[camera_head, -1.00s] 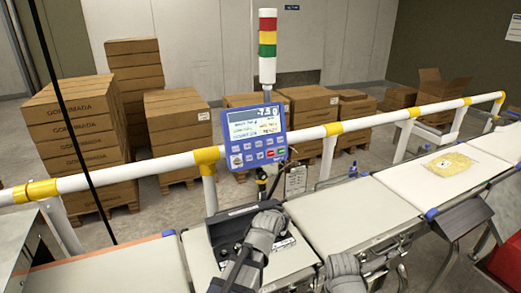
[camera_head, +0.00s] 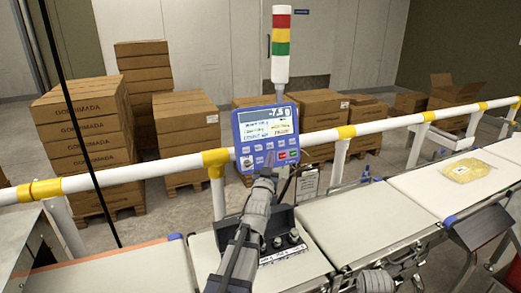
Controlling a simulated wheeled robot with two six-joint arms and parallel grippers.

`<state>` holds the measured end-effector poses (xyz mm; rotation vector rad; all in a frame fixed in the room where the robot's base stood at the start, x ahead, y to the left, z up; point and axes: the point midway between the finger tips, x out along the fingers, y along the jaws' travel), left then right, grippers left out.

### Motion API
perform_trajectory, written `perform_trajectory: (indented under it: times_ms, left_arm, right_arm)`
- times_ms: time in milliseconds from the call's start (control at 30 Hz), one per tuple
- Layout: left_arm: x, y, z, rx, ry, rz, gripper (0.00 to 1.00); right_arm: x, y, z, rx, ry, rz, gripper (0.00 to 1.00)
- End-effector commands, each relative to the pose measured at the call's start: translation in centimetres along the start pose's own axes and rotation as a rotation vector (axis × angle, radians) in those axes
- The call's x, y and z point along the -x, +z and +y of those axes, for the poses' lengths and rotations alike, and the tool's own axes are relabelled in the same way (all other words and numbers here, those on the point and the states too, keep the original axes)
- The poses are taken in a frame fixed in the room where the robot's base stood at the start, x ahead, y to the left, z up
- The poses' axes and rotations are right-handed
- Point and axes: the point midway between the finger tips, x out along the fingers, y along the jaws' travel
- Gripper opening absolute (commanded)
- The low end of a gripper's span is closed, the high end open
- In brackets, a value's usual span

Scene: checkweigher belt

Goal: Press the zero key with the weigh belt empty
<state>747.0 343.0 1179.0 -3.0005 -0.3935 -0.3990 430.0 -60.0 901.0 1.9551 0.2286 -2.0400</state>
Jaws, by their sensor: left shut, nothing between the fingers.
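The blue weigh terminal (camera_head: 266,135) hangs at the guard rail, with a lit display on top and rows of keys below. Its top line looks like -7.5 g; the key labels are too small to read. My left gripper (camera_head: 267,176) is shut and empty, its tips at the lower edge of the keypad. I cannot tell whether it touches a key. It hides part of the bottom of the terminal. A black case (camera_head: 284,226) with metal knobs or weights stands on the middle belt section (camera_head: 300,268), partly behind my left arm. My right gripper (camera_head: 376,281) shows only partly at the bottom edge; its fingers are unclear.
A belt section (camera_head: 367,222) to the right is bare. A yellow packet (camera_head: 466,170) lies on the belt farther right. A white and yellow guard rail (camera_head: 130,174) runs behind the belts. A red, yellow and green light tower (camera_head: 281,45) rises behind the terminal. Cartons stand beyond.

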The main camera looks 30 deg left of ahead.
Motion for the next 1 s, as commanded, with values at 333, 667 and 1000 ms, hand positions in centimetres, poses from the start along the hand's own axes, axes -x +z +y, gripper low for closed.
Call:
perform_trajectory:
  times_ms: [333,667,1000]
  left_arm:
    - [-1.1,0.9,-0.7,-0.002,0.0,-0.002,0.0]
    - [-4.2,3.3,-3.0,-0.001,0.0,-0.002,0.0]
    - [-6.0,4.5,-4.3,0.0,0.0,-0.002,0.0]
  right_arm:
    - [-0.5,0.0,-0.1,0.0,0.0,0.0,0.5]
    - [-1.8,-0.1,-0.2,0.0,0.0,0.0,0.5]
    - [-2.4,-0.1,-0.2,0.0,0.0,0.0,0.5]
